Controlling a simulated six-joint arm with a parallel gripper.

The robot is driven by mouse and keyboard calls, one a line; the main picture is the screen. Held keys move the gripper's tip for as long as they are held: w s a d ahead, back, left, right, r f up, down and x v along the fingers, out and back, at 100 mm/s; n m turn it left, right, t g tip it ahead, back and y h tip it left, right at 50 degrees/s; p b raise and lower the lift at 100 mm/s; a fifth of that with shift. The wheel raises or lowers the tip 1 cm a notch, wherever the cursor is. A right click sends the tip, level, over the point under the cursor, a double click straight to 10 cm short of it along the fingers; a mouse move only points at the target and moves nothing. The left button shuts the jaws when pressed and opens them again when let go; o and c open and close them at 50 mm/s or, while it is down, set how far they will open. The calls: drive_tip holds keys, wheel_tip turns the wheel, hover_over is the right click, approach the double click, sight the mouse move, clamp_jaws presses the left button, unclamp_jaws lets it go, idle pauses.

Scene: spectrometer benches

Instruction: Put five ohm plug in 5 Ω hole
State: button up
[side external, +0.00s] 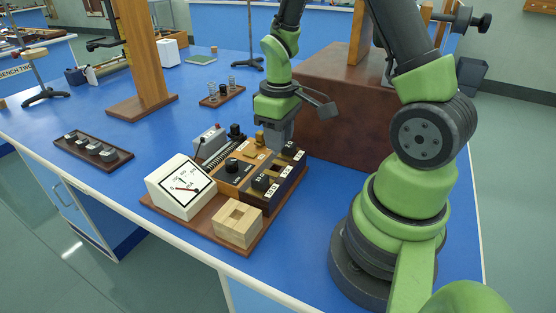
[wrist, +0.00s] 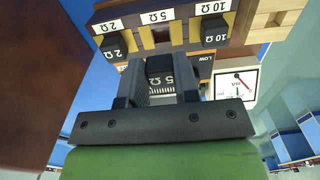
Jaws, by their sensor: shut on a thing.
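My gripper (wrist: 160,84) is shut on the five ohm plug (wrist: 160,66), a black block with a pale label reading 5 Ω. In the wrist view, the plug sits between the two fingers, just short of the 5 Ω gap (wrist: 161,36) between brass blocks. The resistance box (side external: 258,206) has white labels for 2 Ω, 5 Ω and 10 Ω. In the side view, my gripper (side external: 280,140) is over the back part of this box; the held plug is hidden there. I cannot tell whether the plug's tip touches the box.
A black 2 Ω plug (wrist: 113,44) and a 10 Ω plug (wrist: 213,29) stand on either side of the gap. A white meter (side external: 181,188) and a wooden block (side external: 237,226) are nearby. A tray of plugs (side external: 119,157) lies left. A large brown box (side external: 335,125) stands behind.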

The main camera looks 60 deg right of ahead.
drive_tip(key=shift+f, duration=2.65)
drive_tip(key=o, duration=0.9)
drive_tip(key=shift+f, duration=0.1)
wheel_tip(320, 180, up, 12)
drive_tip(key=shift+f, duration=0.1)
drive_tip(key=s+a+r+m+t+y, duration=0.2)
drive_tip(key=s+a+r+m+t, duration=0.2)
drive_tip(key=s+a+r+t, duration=0.3)
drive_tip(key=s+a+r, duration=0.3)
drive_tip(key=a+r, duration=0.2)
drive_tip(key=shift+r, duration=0.4)
drive_tip(key=shift+d, duration=0.1)
